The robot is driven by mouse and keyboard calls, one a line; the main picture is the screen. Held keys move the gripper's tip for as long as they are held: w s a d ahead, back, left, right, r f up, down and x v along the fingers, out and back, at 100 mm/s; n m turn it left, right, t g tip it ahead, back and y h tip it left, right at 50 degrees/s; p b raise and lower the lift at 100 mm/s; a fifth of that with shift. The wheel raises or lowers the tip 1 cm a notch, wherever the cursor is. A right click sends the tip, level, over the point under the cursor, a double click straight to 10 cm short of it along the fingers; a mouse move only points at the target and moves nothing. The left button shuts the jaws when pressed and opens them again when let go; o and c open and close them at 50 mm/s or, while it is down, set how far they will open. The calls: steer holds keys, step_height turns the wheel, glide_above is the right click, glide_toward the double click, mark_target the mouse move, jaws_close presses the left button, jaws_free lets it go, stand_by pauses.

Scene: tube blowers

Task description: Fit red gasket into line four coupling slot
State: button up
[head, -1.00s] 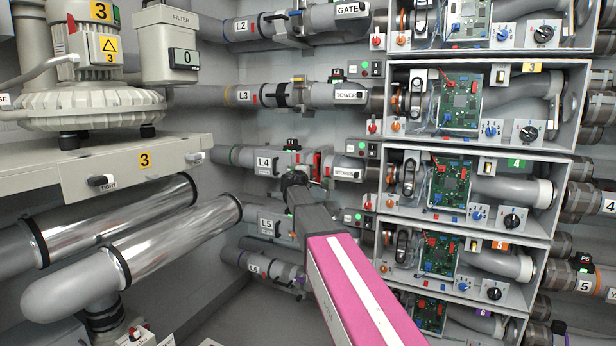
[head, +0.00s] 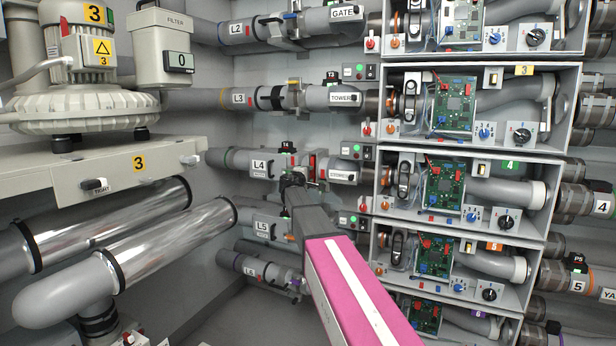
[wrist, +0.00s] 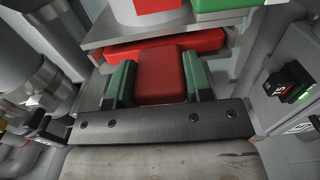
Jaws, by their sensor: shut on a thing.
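My gripper (wrist: 158,84) is shut on the red gasket (wrist: 160,75), whose block-shaped part sits between the two green fingers. A wider red bar (wrist: 190,42) lies just beyond the fingers; I cannot tell whether it belongs to the same piece. In the head view my gripper (head: 292,179) is at the line four pipe (head: 235,160), beside the L4 label. Red parts (head: 312,166) show at the line four coupling, just right of the gripper. The slot itself is largely hidden by my gripper and arm, so I cannot tell how far the gasket is in it.
The L3 pipe (head: 238,98) runs above and the L5 pipe (head: 245,223) below. Grey boxes with circuit boards (head: 443,187) stand to the right. A black-topped device (wrist: 287,83) is close at right in the wrist view. Shiny ducts (head: 150,220) fill the lower left.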

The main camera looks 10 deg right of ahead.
steer(key=shift+w+d, duration=0.1)
steer(key=shift+w, duration=0.05)
steer(key=o, duration=1)
steer(key=v, duration=1.1)
